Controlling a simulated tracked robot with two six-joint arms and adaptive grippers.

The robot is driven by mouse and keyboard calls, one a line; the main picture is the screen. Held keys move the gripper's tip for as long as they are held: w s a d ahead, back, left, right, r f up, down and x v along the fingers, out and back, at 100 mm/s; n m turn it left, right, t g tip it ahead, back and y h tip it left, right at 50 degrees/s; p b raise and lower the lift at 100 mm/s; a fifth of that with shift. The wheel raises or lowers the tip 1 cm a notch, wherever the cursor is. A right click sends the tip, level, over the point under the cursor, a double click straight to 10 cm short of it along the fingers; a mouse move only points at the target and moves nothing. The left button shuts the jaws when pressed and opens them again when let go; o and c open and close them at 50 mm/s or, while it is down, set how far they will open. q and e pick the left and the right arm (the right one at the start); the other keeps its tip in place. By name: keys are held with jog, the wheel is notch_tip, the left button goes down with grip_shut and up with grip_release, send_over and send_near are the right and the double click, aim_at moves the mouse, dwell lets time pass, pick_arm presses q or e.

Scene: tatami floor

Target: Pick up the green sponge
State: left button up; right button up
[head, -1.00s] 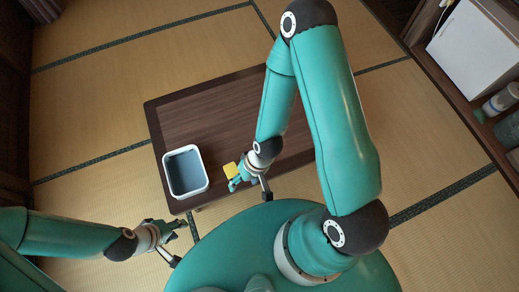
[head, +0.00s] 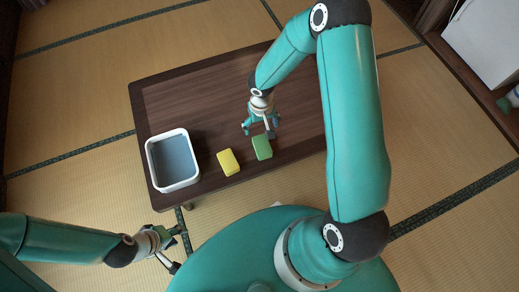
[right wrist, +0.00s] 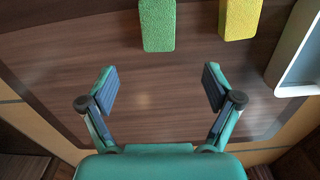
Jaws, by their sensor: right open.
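The green sponge (head: 262,147) lies on the dark wooden table, near its front edge. In the right wrist view the green sponge (right wrist: 158,25) is at the top, beyond the fingertips. My right gripper (head: 260,126) is open and empty above the table, just behind the sponge in the head view. Its two fingers (right wrist: 159,88) are spread wide in the right wrist view, with only bare tabletop between them. My left gripper (head: 180,248) is open and empty, low at the left, off the table's front edge.
A yellow sponge (head: 228,162) lies left of the green one; it also shows in the wrist view (right wrist: 239,18). A white-rimmed bin (head: 172,160) stands at the table's left end. The table (head: 200,95) is bare behind them. A white box (head: 487,42) is at far right.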

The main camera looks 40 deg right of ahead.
jog(key=b, duration=0.2)
send_over(262, 144)
jog(key=f, duration=0.8)
jog(key=shift+w+a+f, duration=0.1)
jog(key=shift+a+f, duration=0.1)
jog(key=shift+f, duration=0.05)
jog(key=shift+d+f+b, duration=0.15)
jog(key=shift+f+b, duration=0.4)
jog(key=shift+f, duration=2.35)
jog(key=c, duration=0.8)
